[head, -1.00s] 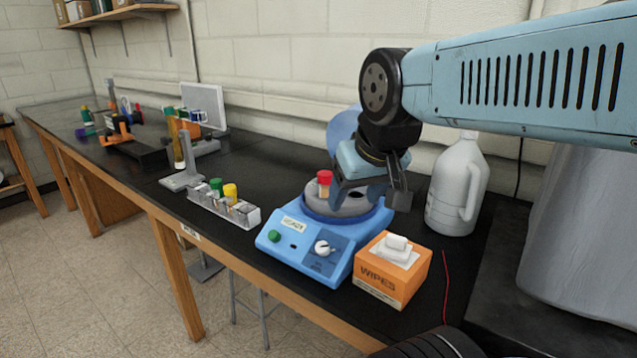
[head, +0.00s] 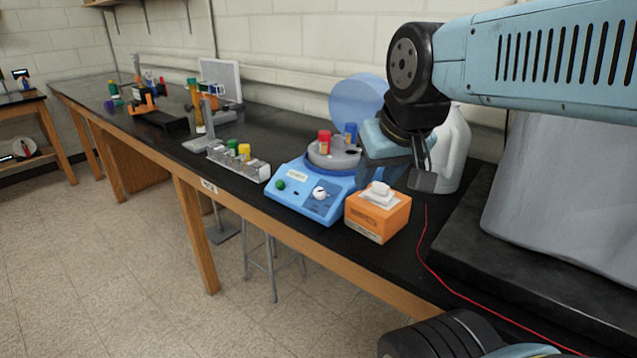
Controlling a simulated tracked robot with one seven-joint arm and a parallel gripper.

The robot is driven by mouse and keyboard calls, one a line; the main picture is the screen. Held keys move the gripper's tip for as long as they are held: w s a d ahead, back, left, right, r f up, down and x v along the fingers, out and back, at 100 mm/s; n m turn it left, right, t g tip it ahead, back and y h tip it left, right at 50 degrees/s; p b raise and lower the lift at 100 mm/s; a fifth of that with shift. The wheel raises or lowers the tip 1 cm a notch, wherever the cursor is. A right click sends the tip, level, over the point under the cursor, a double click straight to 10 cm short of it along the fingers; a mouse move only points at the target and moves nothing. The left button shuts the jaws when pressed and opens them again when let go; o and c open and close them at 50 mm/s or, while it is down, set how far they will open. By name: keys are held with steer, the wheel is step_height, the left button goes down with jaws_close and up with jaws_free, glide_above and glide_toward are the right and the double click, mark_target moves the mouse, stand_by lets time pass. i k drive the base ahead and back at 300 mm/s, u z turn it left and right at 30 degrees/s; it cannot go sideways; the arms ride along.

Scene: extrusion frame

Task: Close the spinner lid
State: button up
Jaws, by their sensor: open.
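The blue spinner (head: 300,200) stands on the black bench, with a green button and a white knob on its sloped front. Its round translucent blue lid (head: 356,100) stands raised behind it, open. The grey rotor (head: 333,158) is uncovered and holds a red-capped tube (head: 324,142) and a blue-capped tube (head: 350,132). My gripper (head: 422,170) is to the right of the rotor, in front of the white jug, and looks empty. It partly hides the lid's right edge.
An orange wipes box (head: 378,212) sits just right of the spinner at the front edge. A white jug (head: 452,150) stands behind my gripper. A clear rack (head: 238,160) with capped tubes is left of the spinner. A red cord (head: 425,262) crosses the bench at right.

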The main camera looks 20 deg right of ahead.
mark_target(357, 98)
steer(key=u, duration=1)
steer(key=i, duration=0.1)
steer(key=z, duration=2.5)
steer(key=k, duration=0.65)
steer(key=u, duration=1.05)
steer(key=i, duration=0.95)
steer(key=u, duration=0.15)
